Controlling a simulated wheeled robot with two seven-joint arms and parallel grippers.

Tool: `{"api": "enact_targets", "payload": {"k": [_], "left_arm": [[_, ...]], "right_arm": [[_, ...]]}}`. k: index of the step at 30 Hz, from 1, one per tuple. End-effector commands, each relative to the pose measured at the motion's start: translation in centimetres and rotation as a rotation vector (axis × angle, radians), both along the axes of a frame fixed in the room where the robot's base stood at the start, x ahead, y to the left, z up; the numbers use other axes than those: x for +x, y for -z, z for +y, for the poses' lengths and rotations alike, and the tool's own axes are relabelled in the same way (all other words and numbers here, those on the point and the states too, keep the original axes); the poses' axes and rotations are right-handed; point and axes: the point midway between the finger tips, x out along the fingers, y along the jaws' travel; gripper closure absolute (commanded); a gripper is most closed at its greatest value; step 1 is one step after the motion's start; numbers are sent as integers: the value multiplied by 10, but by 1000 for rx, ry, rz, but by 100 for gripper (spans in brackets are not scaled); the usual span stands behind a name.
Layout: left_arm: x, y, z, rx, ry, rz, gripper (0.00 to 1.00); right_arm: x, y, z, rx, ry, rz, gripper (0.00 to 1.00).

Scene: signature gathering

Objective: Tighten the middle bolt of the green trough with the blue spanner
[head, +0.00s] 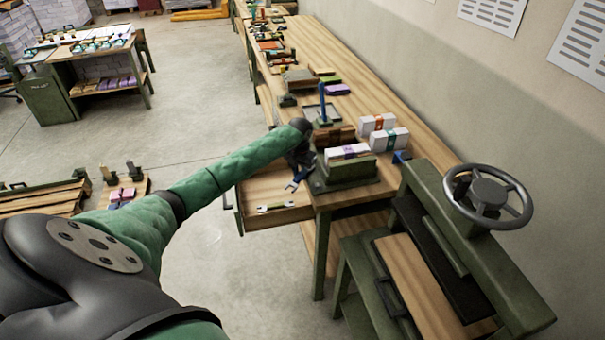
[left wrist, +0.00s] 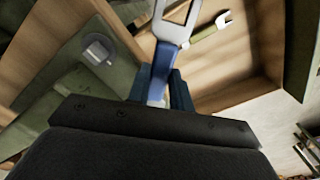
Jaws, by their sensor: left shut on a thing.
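My left gripper (head: 299,164) is shut on the blue spanner (head: 293,186) above the open drawer at the bench's front. In the left wrist view the blue spanner (left wrist: 166,58) points away from the jaws, its pale metal head at the top edge. The green trough (head: 345,178) stands on the bench corner just right of the gripper, with a white paper bundle in it. In the left wrist view a grey round bolt head (left wrist: 97,50) shows on a green surface left of the spanner, apart from it. I cannot tell which bolt it is. My right gripper is not in view.
The open wooden drawer (head: 246,205) holds a light green spanner (head: 276,207). Banded paper bundles (head: 388,138) and a blue-handled tool (head: 322,103) stand on the bench behind. A green press with a handwheel (head: 488,192) stands at the right.

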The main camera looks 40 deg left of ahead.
Motion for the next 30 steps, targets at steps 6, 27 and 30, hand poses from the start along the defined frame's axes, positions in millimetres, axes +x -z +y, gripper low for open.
{"api": "enact_targets", "payload": {"k": [6,27,30], "left_arm": [[1,2,6,1,65,-3,100],[2,-3,18,1,235,-3,100],[2,-3,22,1,292,-3,100]], "right_arm": [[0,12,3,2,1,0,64],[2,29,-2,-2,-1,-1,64],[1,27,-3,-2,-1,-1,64]]}}
